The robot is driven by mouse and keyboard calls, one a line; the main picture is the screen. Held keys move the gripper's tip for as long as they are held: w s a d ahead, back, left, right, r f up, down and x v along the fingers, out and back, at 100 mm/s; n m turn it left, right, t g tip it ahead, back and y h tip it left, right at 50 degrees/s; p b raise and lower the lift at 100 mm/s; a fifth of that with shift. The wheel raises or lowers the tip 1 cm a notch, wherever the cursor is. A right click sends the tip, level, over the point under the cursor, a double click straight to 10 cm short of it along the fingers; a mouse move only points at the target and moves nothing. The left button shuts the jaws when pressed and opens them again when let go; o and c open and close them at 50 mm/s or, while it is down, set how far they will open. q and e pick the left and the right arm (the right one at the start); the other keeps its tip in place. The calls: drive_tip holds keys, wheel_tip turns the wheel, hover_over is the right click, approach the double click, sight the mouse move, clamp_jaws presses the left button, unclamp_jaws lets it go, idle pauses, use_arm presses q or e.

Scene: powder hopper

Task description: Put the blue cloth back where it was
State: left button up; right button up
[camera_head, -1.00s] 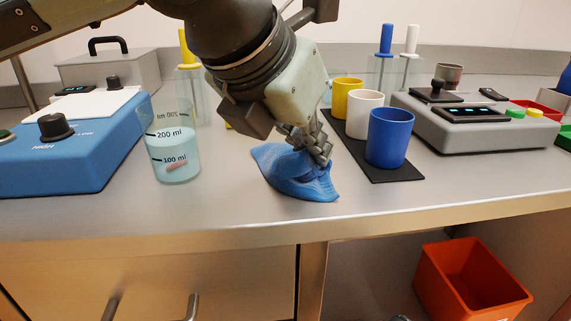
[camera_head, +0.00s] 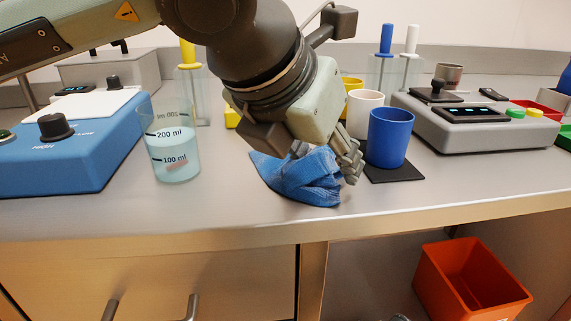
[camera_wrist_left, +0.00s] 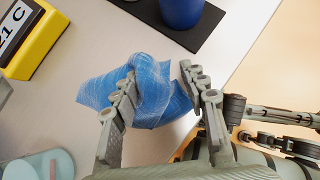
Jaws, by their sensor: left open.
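The blue cloth (camera_head: 302,177) lies crumpled on the bench top near its front edge, with a raised fold; it also shows in the left wrist view (camera_wrist_left: 150,88). My left gripper (camera_head: 330,160) is low at the cloth, its fingers pointing down. In the left wrist view my left gripper (camera_wrist_left: 160,95) is open, with one finger over the cloth and the other at its right side, a fold of cloth between them. The arm hides part of the cloth's far side. My right gripper is in neither view.
A glass beaker (camera_head: 172,150) stands left of the cloth. A blue cup (camera_head: 389,138) and a white cup (camera_head: 364,112) stand on a black mat (camera_head: 400,174) to the right. A blue device (camera_head: 70,145) is at left. An orange bin (camera_head: 470,285) is below the bench.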

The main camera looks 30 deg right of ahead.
use_arm(q)
drive_tip(key=shift+s+d+r, duration=0.2)
drive_tip(key=shift+s+r, duration=0.1)
drive_tip(key=shift+r, duration=0.5)
drive_tip(key=shift+s+d+r, duration=0.15)
drive_tip(key=shift+s+r, duration=0.1)
drive_tip(key=shift+r, duration=0.55)
wheel_tip(320, 180, up, 7)
drive_tip(key=s+d+p, duration=0.1)
drive_tip(key=s, duration=0.1)
drive_tip(key=shift+s+d+p, duration=0.25)
drive_tip(key=shift+d+p, duration=0.05)
drive_tip(key=shift+w+a+f, duration=0.15)
drive_tip(key=shift+w+f, duration=0.05)
drive_tip(key=shift+w, duration=0.05)
drive_tip(key=c, duration=0.5)
drive_tip(key=w+a+f, duration=0.1)
drive_tip(key=w+a, duration=0.1)
drive_tip(key=w+a+f, duration=0.1)
drive_tip(key=w, duration=0.1)
drive_tip(key=shift+a+f, duration=0.25)
drive_tip(key=shift+f, duration=0.05)
clamp_jaws()
wheel_tip(320, 180, down, 2)
drive_tip(key=shift+f, duration=0.4)
